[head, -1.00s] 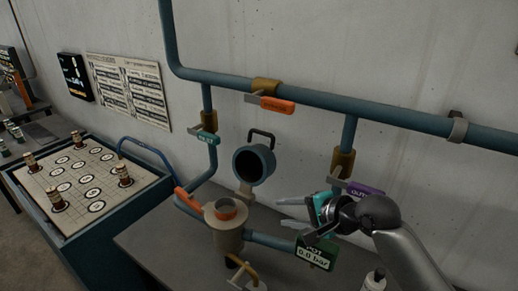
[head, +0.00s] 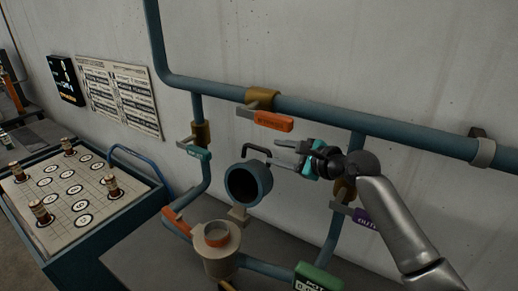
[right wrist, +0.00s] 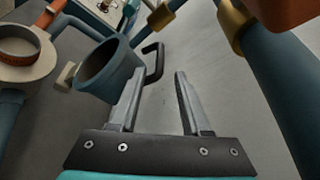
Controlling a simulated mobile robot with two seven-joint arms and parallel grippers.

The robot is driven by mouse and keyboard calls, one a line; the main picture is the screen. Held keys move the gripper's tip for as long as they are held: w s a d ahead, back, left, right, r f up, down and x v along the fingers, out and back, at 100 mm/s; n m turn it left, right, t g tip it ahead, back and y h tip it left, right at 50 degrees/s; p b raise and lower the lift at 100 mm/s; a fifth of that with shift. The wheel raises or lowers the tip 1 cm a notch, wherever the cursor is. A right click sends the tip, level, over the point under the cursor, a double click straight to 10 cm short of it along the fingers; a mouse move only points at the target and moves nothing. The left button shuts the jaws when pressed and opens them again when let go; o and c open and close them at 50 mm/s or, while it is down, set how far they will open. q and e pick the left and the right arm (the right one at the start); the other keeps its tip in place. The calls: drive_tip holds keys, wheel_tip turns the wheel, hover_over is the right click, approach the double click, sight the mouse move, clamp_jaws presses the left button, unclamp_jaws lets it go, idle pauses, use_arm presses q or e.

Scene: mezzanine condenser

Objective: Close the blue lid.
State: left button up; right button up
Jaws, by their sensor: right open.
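The blue lid (head: 262,187) stands tipped open on its hinge above the pot (head: 221,262), its hollow side facing out. Its dark bar handle (head: 257,149) sticks up at the back. In the right wrist view the lid (right wrist: 112,75) is left of my fingers and its handle (right wrist: 154,64) is just ahead of the fingertips. My right gripper (head: 276,155) is open and empty, at the right side of the handle. In the right wrist view the gripper (right wrist: 158,74) shows a gap between its fingers. I cannot tell whether a finger touches the handle or lid. My left gripper is not in view.
Blue pipes (head: 330,108) run along the wall, with an orange valve tag (head: 274,121) above the gripper and a purple one (head: 366,219) below my right arm. A green gauge (head: 317,278) is low at front. A board table (head: 128,216) stands left.

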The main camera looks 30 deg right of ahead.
sight(265, 150)
drive_tip(key=x, duration=0.7)
drive_tip(key=shift+w+a+f, duration=0.1)
drive_tip(key=shift+w+f, duration=0.05)
drive_tip(key=shift+w, duration=0.2)
clamp_jaws()
idle(1.1)
